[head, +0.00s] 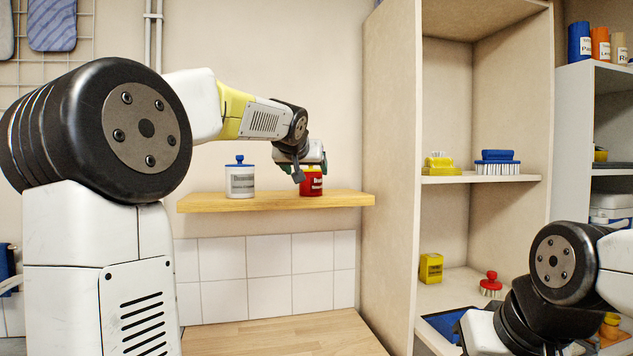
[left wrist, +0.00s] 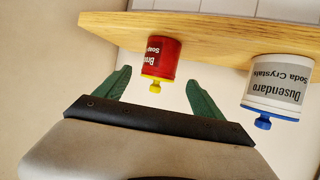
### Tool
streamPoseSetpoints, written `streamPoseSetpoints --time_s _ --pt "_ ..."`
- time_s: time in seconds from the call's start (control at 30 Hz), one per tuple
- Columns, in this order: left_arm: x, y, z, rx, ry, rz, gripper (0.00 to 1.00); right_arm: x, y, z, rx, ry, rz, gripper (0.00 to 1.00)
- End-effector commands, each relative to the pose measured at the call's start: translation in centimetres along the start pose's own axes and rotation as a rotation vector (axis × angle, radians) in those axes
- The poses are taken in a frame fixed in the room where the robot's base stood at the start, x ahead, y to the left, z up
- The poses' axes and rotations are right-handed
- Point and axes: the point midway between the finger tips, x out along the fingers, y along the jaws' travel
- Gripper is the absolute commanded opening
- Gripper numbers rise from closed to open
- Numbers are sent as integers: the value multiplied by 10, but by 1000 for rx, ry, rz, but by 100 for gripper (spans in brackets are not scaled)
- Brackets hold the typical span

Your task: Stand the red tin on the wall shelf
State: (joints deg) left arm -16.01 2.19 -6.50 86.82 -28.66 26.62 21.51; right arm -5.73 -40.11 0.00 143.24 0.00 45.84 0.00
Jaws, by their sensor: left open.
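The red tin (head: 311,184) stands upright on the wooden wall shelf (head: 270,201), towards its right end. In the left wrist view, which is upside down, the red tin (left wrist: 158,58) shows a yellow lid and knob, with its base on the shelf (left wrist: 200,32). My left gripper (head: 306,168) is open at the tin's upper part. In the left wrist view its green fingers (left wrist: 160,88) are spread to either side, with gaps between them and the tin, whose body lies mostly beyond the fingertips. My right arm shows at lower right, but its gripper cannot be made out.
A white soda crystals tin (head: 240,180) with a blue lid stands left on the same shelf. A tall cabinet (head: 390,150) with brushes and a yellow box (head: 431,268) rises close to the right. A wooden worktop (head: 280,338) lies below.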

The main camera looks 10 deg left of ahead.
Motion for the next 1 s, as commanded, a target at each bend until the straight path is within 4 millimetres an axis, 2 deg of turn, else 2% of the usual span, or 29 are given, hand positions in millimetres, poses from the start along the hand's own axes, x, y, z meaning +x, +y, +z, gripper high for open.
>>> streamPoseSetpoints --time_s 0.23,0.3,0.37,0.47,0.53,0.7,0.8,0.9,1.0 --pt "-6 0 3 -1 -5 1 79 0 0 0 0 0 0 0" --pt "-14 -4 14 -6 -28 3 79 0 0 0 0 0 0 0" --pt "-29 -8 35 -14 -67 9 79 0 0 0 0 0 0 0" --pt "-68 -16 93 -30 -171 28 79 0 0 0 0 0 0 0" --pt "-102 -17 146 -38 -261 51 79 0 0 0 0 0 0 0" --pt "-180 -6 276 -48 -462 117 79 0 0 0 0 0 0 0" --pt "-211 4 335 -52 -546 151 79 0 0 0 0 0 0 0" --pt "-231 10 372 -53 -599 174 79 0 0 0 0 0 0 0" --pt "-239 14 389 -55 -624 185 79 0 0 0 0 0 0 0"
